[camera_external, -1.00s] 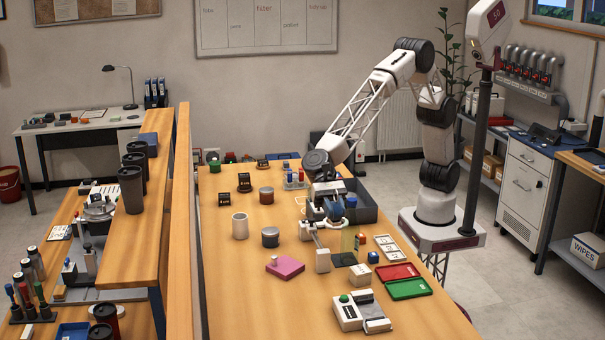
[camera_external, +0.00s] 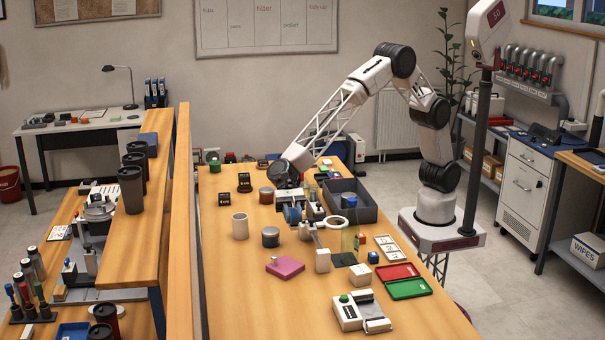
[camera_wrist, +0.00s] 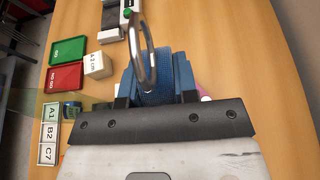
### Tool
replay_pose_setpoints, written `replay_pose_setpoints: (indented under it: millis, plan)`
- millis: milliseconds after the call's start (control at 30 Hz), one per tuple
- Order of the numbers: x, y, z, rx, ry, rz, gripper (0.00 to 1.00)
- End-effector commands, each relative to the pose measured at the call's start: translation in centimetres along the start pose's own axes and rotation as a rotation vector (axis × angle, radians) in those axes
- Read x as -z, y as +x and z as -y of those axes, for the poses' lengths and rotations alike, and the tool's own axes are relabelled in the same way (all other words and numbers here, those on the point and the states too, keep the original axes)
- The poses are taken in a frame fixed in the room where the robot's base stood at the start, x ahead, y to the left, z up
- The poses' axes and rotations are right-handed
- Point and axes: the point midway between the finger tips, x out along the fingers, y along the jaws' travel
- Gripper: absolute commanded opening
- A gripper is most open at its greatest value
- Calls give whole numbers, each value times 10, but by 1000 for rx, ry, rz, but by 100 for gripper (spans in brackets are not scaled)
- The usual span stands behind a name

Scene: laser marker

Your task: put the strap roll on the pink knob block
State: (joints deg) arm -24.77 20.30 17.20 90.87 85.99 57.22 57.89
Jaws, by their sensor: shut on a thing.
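My gripper (camera_external: 308,214) is above the middle of the table, behind the white block. It is shut on the strap roll, a blue ribbed roll (camera_wrist: 156,92) between its fingers in the wrist view. In the external view the roll is small and hard to tell from the gripper. The pink knob block (camera_external: 285,267) lies flat on the table, in front of and left of my gripper, apart from it. In the wrist view only a sliver of pink shows right of the fingers, and I cannot tell what it is.
A dark jar (camera_external: 270,237) and white cup (camera_external: 240,226) stand left. The front left is clear.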

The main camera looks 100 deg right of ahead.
Motion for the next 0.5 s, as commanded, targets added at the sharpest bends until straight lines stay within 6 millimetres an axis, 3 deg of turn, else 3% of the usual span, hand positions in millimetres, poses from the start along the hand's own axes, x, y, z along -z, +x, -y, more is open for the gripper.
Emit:
replay_pose_setpoints:
  millis: [200, 500]
  plan:
    - [27, 12, 0, 0, 0, 0, 2]
    - [31, 13, 0, 0, -1, 0, 2]
